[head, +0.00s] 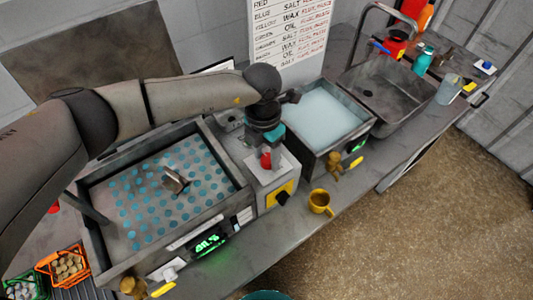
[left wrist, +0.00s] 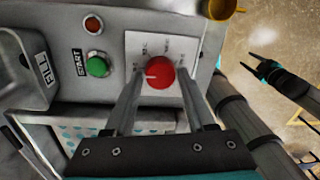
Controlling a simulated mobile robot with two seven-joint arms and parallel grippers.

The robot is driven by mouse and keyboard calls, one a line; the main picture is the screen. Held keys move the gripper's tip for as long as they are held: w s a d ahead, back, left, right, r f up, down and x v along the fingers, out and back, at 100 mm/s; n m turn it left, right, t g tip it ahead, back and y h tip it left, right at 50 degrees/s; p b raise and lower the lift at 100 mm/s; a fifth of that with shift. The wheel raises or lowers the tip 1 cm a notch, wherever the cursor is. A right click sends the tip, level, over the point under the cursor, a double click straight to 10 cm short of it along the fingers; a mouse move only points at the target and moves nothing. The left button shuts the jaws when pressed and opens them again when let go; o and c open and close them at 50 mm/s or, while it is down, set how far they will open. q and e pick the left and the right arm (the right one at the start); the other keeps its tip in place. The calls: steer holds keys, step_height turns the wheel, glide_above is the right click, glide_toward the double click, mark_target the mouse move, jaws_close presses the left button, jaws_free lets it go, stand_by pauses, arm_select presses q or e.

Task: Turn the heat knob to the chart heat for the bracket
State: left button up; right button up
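The red heat knob (left wrist: 160,73) sits on a white dial plate with small printed labels, too small to read. A pale pointer mark on the knob faces left. In the head view the knob (head: 266,157) shows on the sloped panel between the two basins. My left gripper (left wrist: 163,92) is pointed at the panel, its two fingers apart on either side of the knob; I cannot tell whether they touch it. A grey metal bracket (head: 174,181) lies on the blue-dotted bed of the left basin. The wall chart (head: 290,40) lists colours with salt, wax and oil. My right gripper (left wrist: 258,61) hangs off to the side, fingers apart and empty.
A green START button (left wrist: 97,67) and a red lamp (left wrist: 93,25) are left of the dial. A black switch on a yellow plate (head: 284,195), a yellow mug (head: 320,202) and a bath of pale liquid (head: 322,118) are nearby. The floor in front is clear.

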arm_select(q)
jaws_close()
stand_by(0.3)
steer(key=shift+w+f+m+b, duration=0.1)
steer(key=shift+m+b, duration=0.5)
steer(key=shift+b, duration=0.35)
steer(key=m+b, duration=0.6)
steer(key=b, duration=0.2)
steer(key=shift+m+b, duration=1.25)
steer(key=shift+m, duration=0.05)
steer(key=shift+r, duration=0.2)
steer(key=shift+o, duration=1.9)
jaws_free()
steer(key=shift+f, duration=0.1)
